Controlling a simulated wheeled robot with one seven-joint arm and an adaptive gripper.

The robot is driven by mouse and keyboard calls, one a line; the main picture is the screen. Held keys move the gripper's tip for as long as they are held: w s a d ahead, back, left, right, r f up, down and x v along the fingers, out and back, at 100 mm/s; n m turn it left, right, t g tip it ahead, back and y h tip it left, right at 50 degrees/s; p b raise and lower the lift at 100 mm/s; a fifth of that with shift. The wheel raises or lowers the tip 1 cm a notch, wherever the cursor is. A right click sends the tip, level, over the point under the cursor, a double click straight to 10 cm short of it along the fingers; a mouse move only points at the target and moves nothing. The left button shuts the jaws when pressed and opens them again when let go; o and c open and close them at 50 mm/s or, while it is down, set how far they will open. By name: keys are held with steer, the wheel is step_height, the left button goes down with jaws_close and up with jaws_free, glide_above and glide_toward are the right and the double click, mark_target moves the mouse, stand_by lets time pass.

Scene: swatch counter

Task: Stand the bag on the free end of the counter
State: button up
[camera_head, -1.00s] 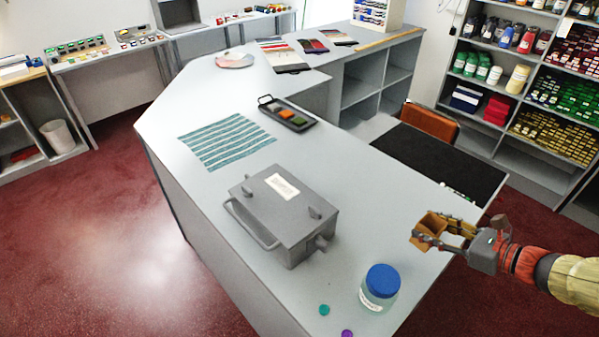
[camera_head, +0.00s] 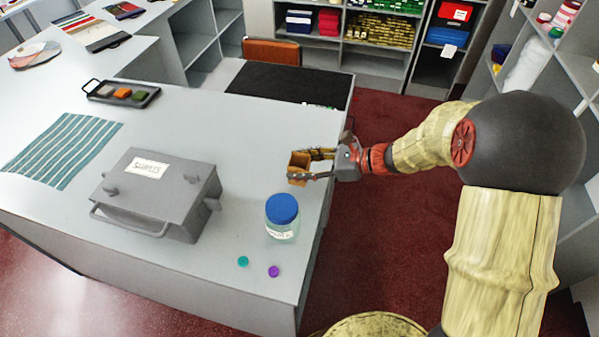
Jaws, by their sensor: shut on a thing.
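The bag (camera_head: 297,163) is a small brown, box-like piece with an open top. My gripper (camera_head: 305,166) is shut on it, one finger on each side, and it looks about upright. In the head view it shows over the counter's right edge, behind the blue-lidded jar. I cannot tell how high above the counter (camera_head: 262,150) it is. The grey counter top between the grey metal box and the right edge is bare around the bag.
The blue-lidded jar (camera_head: 282,217) stands near the front end, with teal (camera_head: 243,261) and purple (camera_head: 273,271) discs beside it. The grey metal box (camera_head: 158,190) is to the left.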

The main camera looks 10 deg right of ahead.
steer(key=shift+f, duration=1.1)
steer(key=shift+f, duration=0.15)
steer(key=o, duration=0.9)
steer(key=shift+o, duration=0.2)
